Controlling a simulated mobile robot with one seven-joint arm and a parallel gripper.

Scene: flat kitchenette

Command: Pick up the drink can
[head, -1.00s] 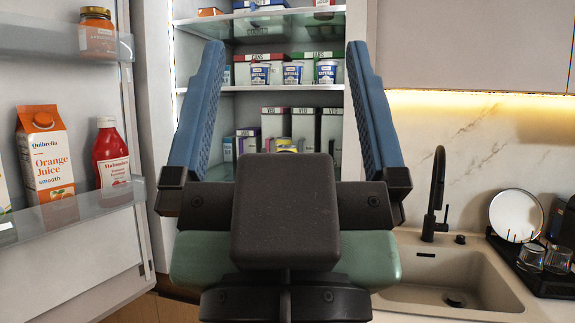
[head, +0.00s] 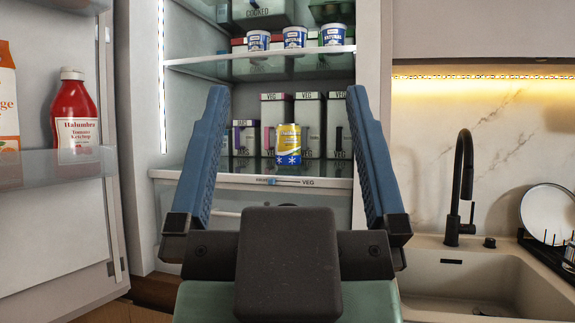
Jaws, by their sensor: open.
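A yellow drink can (head: 288,145) with a blue lower band stands upright on the lower glass shelf (head: 240,172) of the open fridge. My gripper (head: 286,100) is open and empty, with its two blue fingers spread wide. In the picture the can shows between the fingers, beyond the gripper and not touched by it. The can's front is in plain view.
Several boxes marked VEG (head: 307,118) stand behind the can. Yogurt cups (head: 294,38) stand on the shelf above. The open fridge door at left holds a ketchup bottle (head: 74,115). A sink (head: 480,280) and black tap (head: 460,185) are at right.

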